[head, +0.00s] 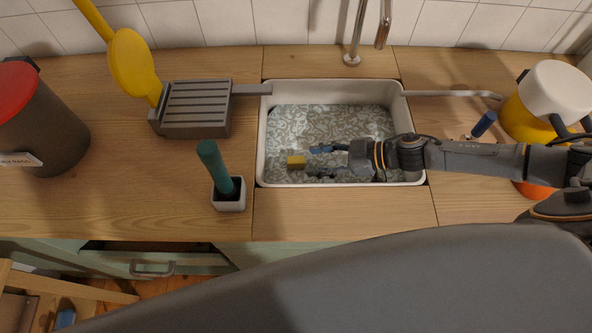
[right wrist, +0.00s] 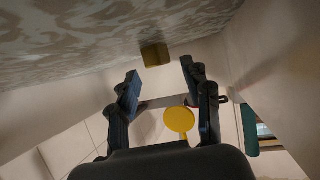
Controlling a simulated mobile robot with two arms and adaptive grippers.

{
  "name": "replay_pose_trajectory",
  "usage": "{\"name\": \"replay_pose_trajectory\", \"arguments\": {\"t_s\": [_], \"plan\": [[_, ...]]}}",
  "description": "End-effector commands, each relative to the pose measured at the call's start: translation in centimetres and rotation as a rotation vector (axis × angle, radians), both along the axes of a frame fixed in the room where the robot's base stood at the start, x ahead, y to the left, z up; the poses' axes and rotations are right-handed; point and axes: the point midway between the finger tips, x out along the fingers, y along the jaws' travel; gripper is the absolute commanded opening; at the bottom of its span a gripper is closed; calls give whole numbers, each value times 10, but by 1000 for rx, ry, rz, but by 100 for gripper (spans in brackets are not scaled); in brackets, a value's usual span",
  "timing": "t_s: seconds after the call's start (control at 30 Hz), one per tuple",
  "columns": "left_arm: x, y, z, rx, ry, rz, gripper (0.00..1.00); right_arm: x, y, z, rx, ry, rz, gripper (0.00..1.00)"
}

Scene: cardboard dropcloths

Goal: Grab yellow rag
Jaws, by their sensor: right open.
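A small yellow block-like piece (head: 296,162), which may be the yellow rag, lies in the left part of the sink on its patterned grey-white bottom. It also shows in the right wrist view (right wrist: 155,55), ahead of the fingers. My right gripper (head: 322,150) reaches into the sink from the right, a little to the right of the yellow piece and apart from it. In the right wrist view its two fingers (right wrist: 163,85) are spread with nothing between them. My left gripper is not in view.
The sink (head: 259,150) has raised walls, with a faucet (head: 352,55) behind it. A grey ribbed rack (head: 195,108), a green-handled brush (head: 212,165) in a white holder and a red-lidded bin (head: 45,130) stand left. A yellow-white container (head: 545,100) stands right.

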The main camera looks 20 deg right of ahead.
Motion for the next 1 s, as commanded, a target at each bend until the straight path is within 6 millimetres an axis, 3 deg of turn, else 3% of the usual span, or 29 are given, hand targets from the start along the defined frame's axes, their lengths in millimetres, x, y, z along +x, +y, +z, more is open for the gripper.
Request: {"name": "replay_pose_trajectory", "arguments": {"t_s": [0.47,0.77,1.0], "plan": [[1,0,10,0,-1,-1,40,27,46,-24,1,-1,-1,49],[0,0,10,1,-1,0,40,29,49,-27,-1,0,-2,49],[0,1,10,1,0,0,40,29,49,-27,-1,0,-2,2]]}}
